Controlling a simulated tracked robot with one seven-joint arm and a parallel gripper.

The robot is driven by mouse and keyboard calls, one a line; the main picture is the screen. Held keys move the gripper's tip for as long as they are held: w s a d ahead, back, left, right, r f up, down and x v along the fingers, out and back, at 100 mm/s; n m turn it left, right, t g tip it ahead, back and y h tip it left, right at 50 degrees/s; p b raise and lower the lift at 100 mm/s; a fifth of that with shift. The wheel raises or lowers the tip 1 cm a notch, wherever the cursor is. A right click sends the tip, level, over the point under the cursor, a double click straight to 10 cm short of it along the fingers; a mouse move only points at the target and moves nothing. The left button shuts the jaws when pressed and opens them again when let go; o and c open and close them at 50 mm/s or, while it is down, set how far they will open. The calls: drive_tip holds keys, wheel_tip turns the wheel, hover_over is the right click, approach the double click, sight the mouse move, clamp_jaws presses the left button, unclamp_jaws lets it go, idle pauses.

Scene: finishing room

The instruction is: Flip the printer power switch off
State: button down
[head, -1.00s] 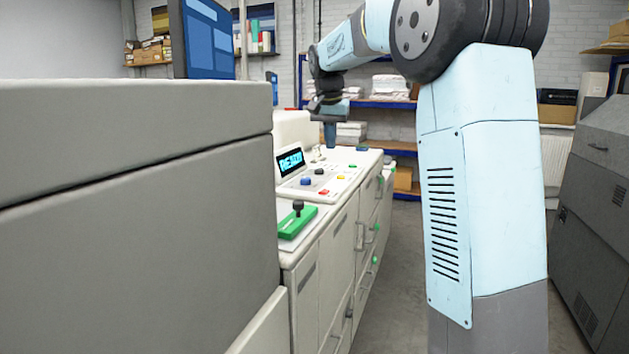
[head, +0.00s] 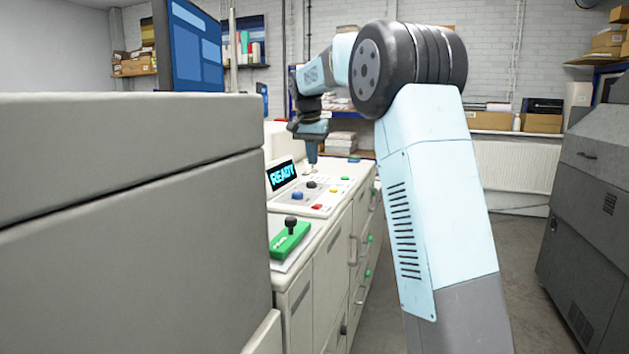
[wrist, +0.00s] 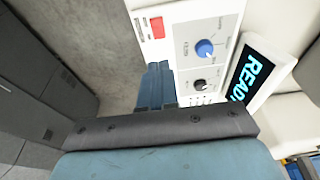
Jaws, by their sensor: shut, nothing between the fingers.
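The printer's control panel (head: 318,203) lies on the long pale cabinet. It carries a blue knob (head: 297,195), a black knob (head: 311,184), a red button (head: 317,207) and a yellow button (head: 333,191). The wrist view shows the red button (wrist: 157,27), blue knob (wrist: 205,48) and black knob (wrist: 200,85). My gripper (head: 312,165) is shut and empty, pointing down above the panel's far part. Its fingers (wrist: 159,75) show beside the panel in the wrist view. I cannot tell which control is the power switch; the gripper hides part of the panel.
A lit display (head: 282,176) reads READY behind the knobs. A green base with a black-knobbed lever (head: 290,236) sits nearer. A large grey housing (head: 120,220) fills the left, and a dark grey machine (head: 600,210) stands right. Floor between is clear.

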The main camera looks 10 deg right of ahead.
hover_over(315, 205)
drive_tip(key=f, duration=1.1)
drive_tip(key=shift+s+a+f, duration=0.15)
drive_tip(key=shift+s+f, duration=0.2)
drive_tip(key=shift+s, duration=0.05)
drive_tip(key=shift+f, duration=0.75)
